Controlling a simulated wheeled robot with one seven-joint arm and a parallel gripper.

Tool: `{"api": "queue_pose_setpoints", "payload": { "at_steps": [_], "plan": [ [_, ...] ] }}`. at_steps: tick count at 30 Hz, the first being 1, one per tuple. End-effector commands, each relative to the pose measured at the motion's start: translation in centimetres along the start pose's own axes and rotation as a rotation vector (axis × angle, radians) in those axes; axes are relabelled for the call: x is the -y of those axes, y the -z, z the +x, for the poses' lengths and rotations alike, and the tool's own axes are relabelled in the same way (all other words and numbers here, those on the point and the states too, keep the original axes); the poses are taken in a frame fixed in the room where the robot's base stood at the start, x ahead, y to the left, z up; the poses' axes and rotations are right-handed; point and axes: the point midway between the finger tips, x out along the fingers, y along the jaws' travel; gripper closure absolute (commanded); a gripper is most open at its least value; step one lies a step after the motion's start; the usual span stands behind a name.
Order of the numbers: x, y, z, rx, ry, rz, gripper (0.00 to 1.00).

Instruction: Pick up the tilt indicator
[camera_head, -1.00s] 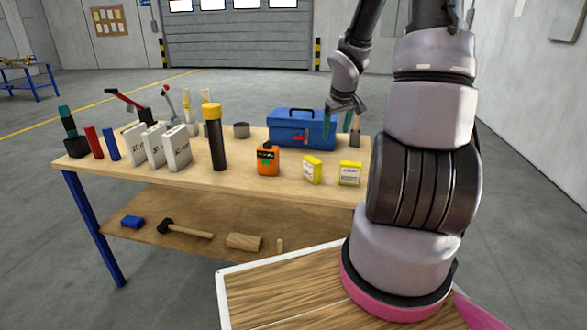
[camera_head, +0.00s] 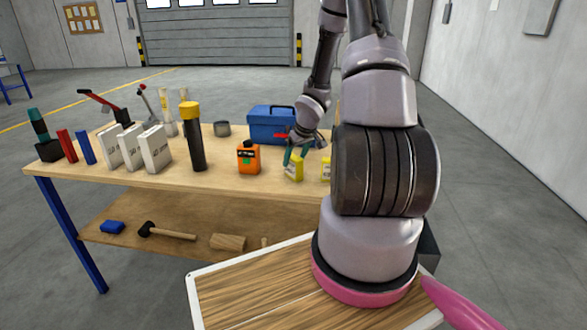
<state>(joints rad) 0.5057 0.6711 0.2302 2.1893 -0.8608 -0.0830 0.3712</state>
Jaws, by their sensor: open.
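No label I can read names the tilt indicator. Candidates are two small yellow printed blocks on the workbench's near right part: the left yellow block (camera_head: 293,172) and the right yellow block (camera_head: 326,170), partly hidden behind my arm. An orange device (camera_head: 248,158) with a black top and a green patch stands to their left. My gripper (camera_head: 296,154), with teal fingers, is open and pointing down at the left yellow block. Its fingers overlap the top of that block in the picture; I cannot tell whether they touch it.
A blue toolbox (camera_head: 271,126) stands just behind my gripper. A black flashlight with a yellow head (camera_head: 192,137), white boxes (camera_head: 154,149) and a grey can (camera_head: 222,129) stand further left. The workbench top (camera_head: 218,178) is bare at its front edge.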

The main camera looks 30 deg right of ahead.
Motion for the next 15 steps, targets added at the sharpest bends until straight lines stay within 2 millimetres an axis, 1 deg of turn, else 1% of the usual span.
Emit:
{"api": "queue_pose_setpoints", "payload": {
  "at_steps": [5, 10, 12, 15],
  "plan": [
    [0.3, -0.2, 1.7, 0.002, 0.002, -0.005, 0.22],
    [0.3, -0.4, 4.1, 0.003, 0.002, -0.002, 0.22],
    [0.3, -0.3, 4.7, 0.001, 0.001, -0.003, 0.22],
    [0.2, -0.4, 5.2, 0.001, 0.001, 0.000, 0.22]
  ]
}}
